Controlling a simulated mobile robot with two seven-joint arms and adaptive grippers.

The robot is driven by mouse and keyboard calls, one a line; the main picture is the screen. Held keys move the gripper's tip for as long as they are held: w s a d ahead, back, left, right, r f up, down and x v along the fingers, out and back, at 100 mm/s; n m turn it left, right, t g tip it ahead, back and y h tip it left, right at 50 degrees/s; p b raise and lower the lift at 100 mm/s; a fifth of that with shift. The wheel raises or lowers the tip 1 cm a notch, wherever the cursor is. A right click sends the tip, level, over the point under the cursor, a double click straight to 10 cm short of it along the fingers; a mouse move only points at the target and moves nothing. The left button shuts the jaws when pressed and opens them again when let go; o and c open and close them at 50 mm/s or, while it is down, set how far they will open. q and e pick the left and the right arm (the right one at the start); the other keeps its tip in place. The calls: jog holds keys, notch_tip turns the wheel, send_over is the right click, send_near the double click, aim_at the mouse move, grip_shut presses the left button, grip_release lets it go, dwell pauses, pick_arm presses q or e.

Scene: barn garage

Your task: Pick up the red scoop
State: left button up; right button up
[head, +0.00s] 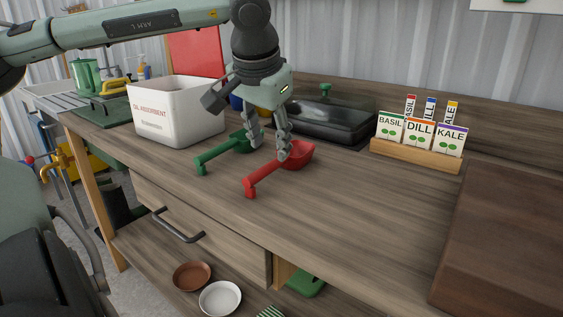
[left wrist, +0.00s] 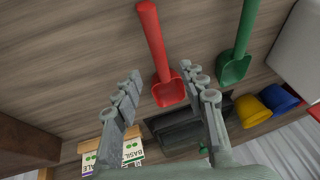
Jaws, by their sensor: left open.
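The red scoop (head: 270,168) lies on the wooden workbench (head: 340,205), its handle pointing to the front left and its bowl to the back right. My left gripper (head: 268,140) is open, pointing down above the bench by the bowl end of the red scoop. In the left wrist view the red scoop (left wrist: 162,60) shows with its bowl between the two open fingers (left wrist: 165,85); I cannot tell whether they touch it. A green scoop (head: 225,150) lies to the left of the red one, and it also shows in the left wrist view (left wrist: 240,50). My right gripper is not in view.
A white oil absorbent bin (head: 178,112) stands left of the scoops. A dark lidded box (head: 318,120) is behind them. A wooden rack of seed packets (head: 418,154) stands to the right, and a dark brown block (head: 505,235) is at front right. The front middle is clear.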

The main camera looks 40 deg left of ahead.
aim_at(270, 163)
pick_arm(q)
jog(key=shift+x, duration=3)
jog(key=shift+s, duration=0.1)
jog(key=shift+f, duration=0.3)
jog(key=shift+c, duration=0.4)
grip_shut()
